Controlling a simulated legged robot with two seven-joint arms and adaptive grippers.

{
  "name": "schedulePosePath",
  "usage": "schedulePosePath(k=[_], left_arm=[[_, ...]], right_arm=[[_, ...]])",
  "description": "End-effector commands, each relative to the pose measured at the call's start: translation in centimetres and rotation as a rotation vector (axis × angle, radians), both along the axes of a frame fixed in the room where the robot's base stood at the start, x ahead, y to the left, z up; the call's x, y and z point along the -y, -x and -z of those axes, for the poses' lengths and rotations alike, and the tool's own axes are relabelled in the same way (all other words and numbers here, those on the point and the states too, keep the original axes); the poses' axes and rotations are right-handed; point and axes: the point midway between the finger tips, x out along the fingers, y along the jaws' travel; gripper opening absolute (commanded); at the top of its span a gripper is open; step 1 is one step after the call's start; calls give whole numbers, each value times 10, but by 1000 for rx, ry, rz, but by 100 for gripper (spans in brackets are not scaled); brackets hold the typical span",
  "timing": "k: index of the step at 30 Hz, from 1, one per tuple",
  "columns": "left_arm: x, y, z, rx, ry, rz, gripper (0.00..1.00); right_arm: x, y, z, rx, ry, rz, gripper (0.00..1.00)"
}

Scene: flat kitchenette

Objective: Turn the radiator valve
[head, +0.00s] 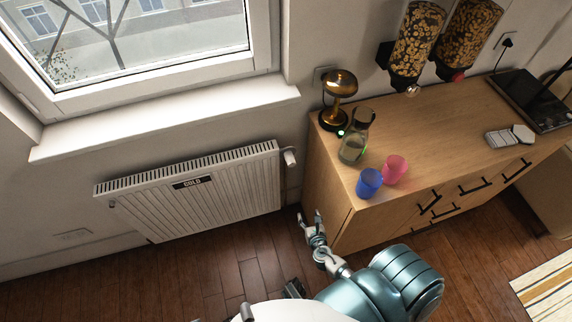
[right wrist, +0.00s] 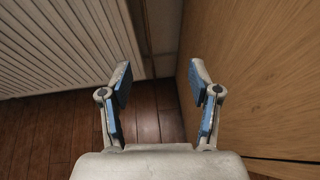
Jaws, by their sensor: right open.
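The white radiator (head: 215,198) hangs on the wall under the window, with a dark label reading "COLD" on its top front. The radiator valve (head: 290,157) is a small white knob at its upper right end, by the cabinet's side. My right gripper (head: 310,216) is open and empty, low in front of the gap between radiator and cabinet, below the valve and apart from it. In the right wrist view, its two blue-padded fingers (right wrist: 160,88) are spread, with the radiator (right wrist: 55,45) at left. The valve is not visible there. My left gripper is not in view.
The wooden cabinet (head: 335,205) stands close to the right of the valve; its side (right wrist: 265,85) is beside my right fingers. On top are a brass lamp (head: 340,84), a glass carafe (head: 354,146), a blue cup (head: 369,183) and a pink cup (head: 395,169). Floor before the radiator is clear.

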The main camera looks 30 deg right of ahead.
Motion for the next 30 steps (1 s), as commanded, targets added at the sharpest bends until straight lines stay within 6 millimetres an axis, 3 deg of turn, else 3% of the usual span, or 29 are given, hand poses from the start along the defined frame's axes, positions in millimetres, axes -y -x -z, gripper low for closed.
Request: schedulePosePath(k=[4,6,10,17,30], left_arm=[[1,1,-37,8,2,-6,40],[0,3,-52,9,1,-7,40],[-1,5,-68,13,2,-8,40],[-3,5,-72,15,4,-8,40],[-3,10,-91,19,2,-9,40]], right_arm=[[-5,-31,-60,112,464,-168,62],[-9,-37,-84,148,610,-199,62],[-14,-43,-110,182,750,-218,62],[-9,-71,-117,188,774,-217,62],[20,-170,-113,186,765,-216,62]])
